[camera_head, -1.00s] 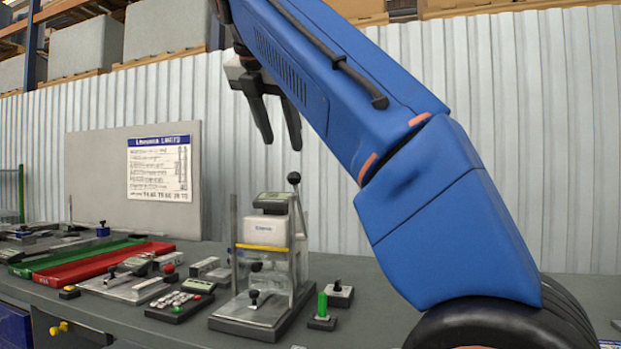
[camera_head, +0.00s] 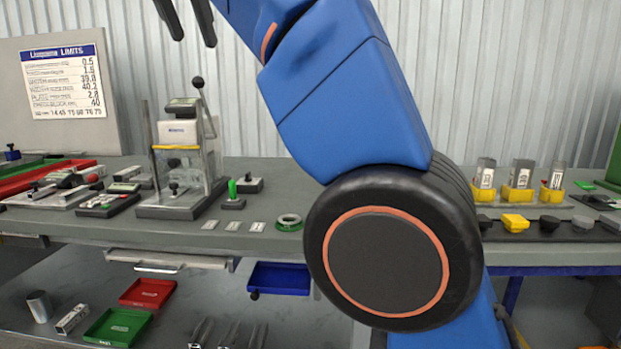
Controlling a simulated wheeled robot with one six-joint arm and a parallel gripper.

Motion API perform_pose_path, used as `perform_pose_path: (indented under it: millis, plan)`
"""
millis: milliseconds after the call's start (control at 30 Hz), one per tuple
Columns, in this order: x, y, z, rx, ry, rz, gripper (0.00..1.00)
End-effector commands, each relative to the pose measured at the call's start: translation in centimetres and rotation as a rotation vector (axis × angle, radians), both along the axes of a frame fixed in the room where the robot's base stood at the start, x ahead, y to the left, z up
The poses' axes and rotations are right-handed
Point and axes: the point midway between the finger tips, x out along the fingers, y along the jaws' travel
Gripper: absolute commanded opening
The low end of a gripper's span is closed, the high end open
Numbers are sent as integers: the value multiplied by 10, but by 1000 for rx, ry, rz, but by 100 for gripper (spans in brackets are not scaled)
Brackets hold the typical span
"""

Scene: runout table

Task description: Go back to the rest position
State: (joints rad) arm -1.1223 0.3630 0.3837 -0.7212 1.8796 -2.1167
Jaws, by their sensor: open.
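My gripper (camera_head: 191,42) shows at the top left of the view, its two dark fingers pointing down and apart, with nothing between them. Its upper part is cut off by the frame edge. It hangs in the air above the press-like test stand (camera_head: 188,150), clear of the stand's ball-topped lever. My blue arm fills the middle of the view and hides part of the table behind it.
The grey table (camera_head: 240,242) holds a green-topped plunger (camera_head: 233,196), a green ring (camera_head: 289,222) and, at right, yellow holders (camera_head: 517,193) with grey blocks. A blue tray (camera_head: 280,278) hangs below the front edge. A limits board (camera_head: 64,82) stands at left.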

Motion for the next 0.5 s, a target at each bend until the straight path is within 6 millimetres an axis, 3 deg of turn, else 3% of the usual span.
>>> perform_pose_path:
  millis: [500]
  plan:
    - [30, -45, -8, 95, 18, -132, 44]
